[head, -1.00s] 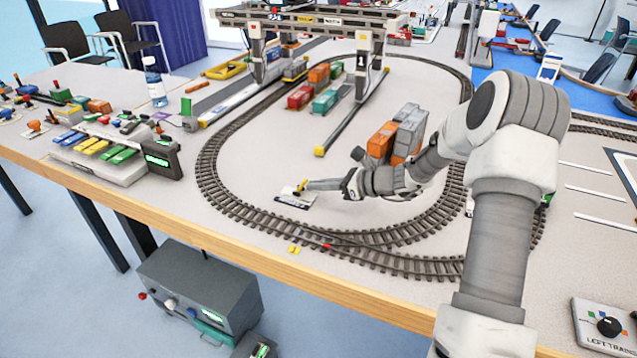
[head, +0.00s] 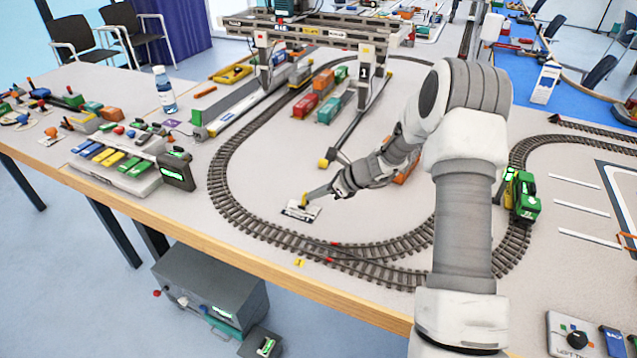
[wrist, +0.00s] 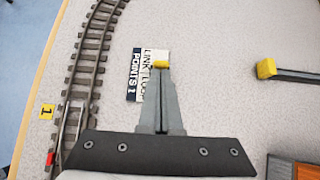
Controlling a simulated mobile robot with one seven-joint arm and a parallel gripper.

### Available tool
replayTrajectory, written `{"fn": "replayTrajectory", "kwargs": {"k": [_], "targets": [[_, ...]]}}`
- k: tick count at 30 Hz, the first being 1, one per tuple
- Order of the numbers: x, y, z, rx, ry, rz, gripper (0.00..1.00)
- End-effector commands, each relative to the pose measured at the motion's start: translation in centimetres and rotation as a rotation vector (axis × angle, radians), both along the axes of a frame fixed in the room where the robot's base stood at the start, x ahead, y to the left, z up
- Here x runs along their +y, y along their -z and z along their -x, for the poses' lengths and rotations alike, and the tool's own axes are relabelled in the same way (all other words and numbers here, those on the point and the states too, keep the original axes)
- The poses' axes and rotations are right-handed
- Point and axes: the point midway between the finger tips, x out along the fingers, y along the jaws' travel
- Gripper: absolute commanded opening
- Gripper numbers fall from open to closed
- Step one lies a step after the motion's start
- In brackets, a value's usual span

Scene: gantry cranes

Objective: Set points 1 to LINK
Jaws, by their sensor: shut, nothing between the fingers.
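The points 1 switch plate (head: 296,213) is a small white and dark plate on the table inside the oval track. In the wrist view, the plate (wrist: 135,88) reads "POINTS 1", with LINK towards the top and LOOP below it. Its yellow lever knob (wrist: 160,64) shows right at my fingertips, which partly cover the plate. My gripper (head: 306,196) is shut with nothing between its fingers; it also shows in the wrist view (wrist: 161,74). I cannot tell whether it touches the knob or which label the lever points to.
The track (head: 222,176) curves around the plate; a yellow marker 1 (head: 299,263) lies near the turnout. A yellow-ended rail (wrist: 265,69) and an orange container (wrist: 308,171) are to the right. A green locomotive (head: 523,197) stands on the right track. The gantry crane (head: 300,34) is behind.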

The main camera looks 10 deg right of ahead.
Motion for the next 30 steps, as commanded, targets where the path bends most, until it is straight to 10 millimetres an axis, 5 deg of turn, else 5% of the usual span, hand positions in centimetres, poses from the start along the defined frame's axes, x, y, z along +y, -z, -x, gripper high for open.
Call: {"fn": "replayTrajectory", "kwargs": {"k": [2,12,30], "targets": [[0.5,-1.2,-0.2,0.027,-0.005,0.039,0.0],[1.3,-1.2,-0.9,0.146,-0.002,0.202,0.0],[1.1,-2.2,-0.8,0.142,0.0,0.193,0.0]]}}
